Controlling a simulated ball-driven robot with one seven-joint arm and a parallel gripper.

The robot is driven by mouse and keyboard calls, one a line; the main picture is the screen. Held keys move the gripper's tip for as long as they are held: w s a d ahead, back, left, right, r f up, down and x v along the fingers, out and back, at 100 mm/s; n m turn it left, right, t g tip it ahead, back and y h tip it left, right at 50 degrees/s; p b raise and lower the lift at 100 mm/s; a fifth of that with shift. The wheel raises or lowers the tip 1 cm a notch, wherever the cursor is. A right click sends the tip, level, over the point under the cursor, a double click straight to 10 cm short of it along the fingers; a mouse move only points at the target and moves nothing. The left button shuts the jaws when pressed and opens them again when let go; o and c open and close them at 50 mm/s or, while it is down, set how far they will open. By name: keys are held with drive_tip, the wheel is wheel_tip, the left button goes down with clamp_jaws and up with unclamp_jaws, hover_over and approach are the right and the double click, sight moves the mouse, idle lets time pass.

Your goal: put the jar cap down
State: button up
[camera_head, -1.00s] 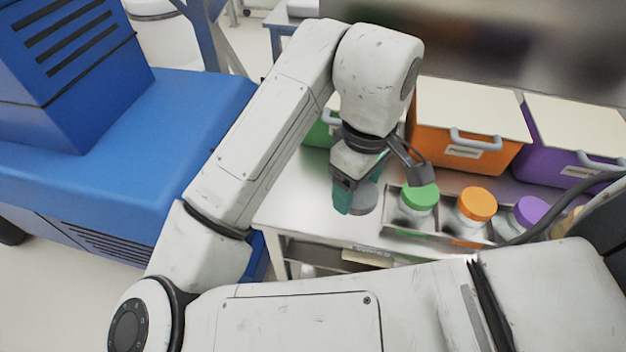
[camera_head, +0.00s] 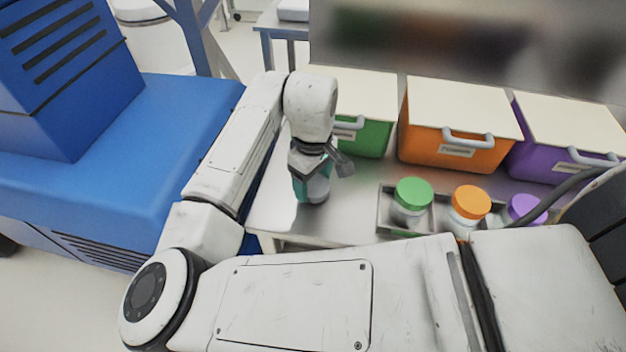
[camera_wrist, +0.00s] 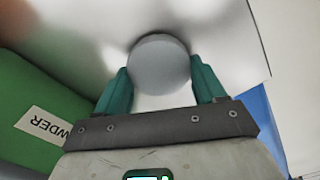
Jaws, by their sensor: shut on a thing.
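The jar cap (camera_wrist: 160,62) is a round grey disc between the teal fingers of my gripper (camera_wrist: 160,72) in the wrist view. In the head view the grey cap (camera_head: 319,190) shows beside the teal fingertips of my gripper (camera_head: 309,188), over the left part of the table (camera_head: 350,220). My gripper is shut on the cap and points down. The cap is close to the white tabletop; I cannot tell whether it touches it. The fingers partly hide the cap in the head view.
A tray (camera_head: 385,215) right of my gripper holds jars with green (camera_head: 413,191), orange (camera_head: 470,201) and purple (camera_head: 527,208) lids. Green (camera_head: 368,135), orange (camera_head: 455,135) and purple (camera_head: 560,150) bins stand behind. The tabletop around the cap is clear; its edge is near.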

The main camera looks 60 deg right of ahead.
sight(313, 184)
drive_tip(key=shift+f, duration=0.35)
drive_tip(key=shift+f, duration=0.1)
drive_tip(key=o, duration=1)
wheel_tip(313, 184, up, 12)
idle(0.5)
